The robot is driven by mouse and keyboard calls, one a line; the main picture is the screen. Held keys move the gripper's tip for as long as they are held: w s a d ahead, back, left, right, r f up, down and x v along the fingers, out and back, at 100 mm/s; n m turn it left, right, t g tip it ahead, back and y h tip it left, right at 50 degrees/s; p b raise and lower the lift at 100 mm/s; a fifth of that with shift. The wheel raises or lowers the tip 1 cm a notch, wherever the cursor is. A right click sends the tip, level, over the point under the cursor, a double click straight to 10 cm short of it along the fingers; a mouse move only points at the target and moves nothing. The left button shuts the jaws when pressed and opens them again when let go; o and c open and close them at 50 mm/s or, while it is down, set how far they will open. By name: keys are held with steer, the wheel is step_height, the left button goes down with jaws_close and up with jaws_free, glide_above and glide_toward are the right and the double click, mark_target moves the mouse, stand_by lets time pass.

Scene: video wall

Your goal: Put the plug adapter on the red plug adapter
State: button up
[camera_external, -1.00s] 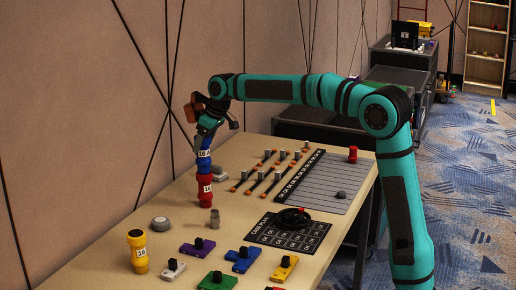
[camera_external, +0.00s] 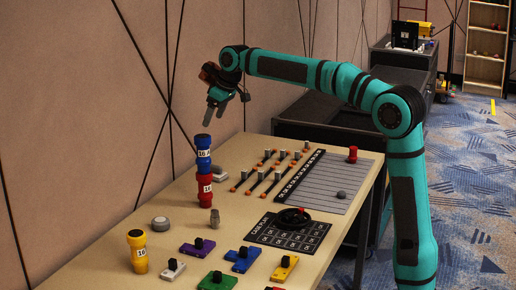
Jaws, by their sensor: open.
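A blue plug adapter (camera_external: 203,155) with a white label stands upright on top of the red plug adapter (camera_external: 205,190). The two form one straight stack on the table, near its back-left edge. My gripper (camera_external: 211,116) is open and empty, with its fingers pointing down just above and slightly right of the blue adapter. A gap shows between the fingertips and the top of the stack.
A yellow adapter (camera_external: 138,251) stands at the front left. A grey round knob (camera_external: 160,224) and a small grey cylinder (camera_external: 214,217) are near the stack. Several coloured blocks with black knobs lie in front. A dark card (camera_external: 262,236) and a ruled grey board (camera_external: 325,182) lie to the right.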

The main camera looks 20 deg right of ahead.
steer(key=s+d+r+m+t, duration=0.1)
steer(key=s+d+r+t, duration=0.2)
steer(key=d, duration=0.5)
steer(key=s+d+r+m+t, duration=0.1)
steer(key=s+d+r+m, duration=0.1)
steer(key=s+d, duration=0.45)
steer(key=s+d+r+m+t, duration=0.1)
steer(key=s+d+r+t, duration=0.2)
steer(key=d, duration=0.6)
steer(key=s+d+f+m+t+h, duration=0.1)
steer(key=s+d+f+m+t, duration=0.1)
steer(key=s+d, duration=0.5)
steer(key=s+d+f+m+t+h, duration=0.2)
steer(key=s+d+t, duration=0.3)
steer(key=s, duration=0.9)
steer(key=d+m, duration=0.1)
steer(key=d, duration=0.2)
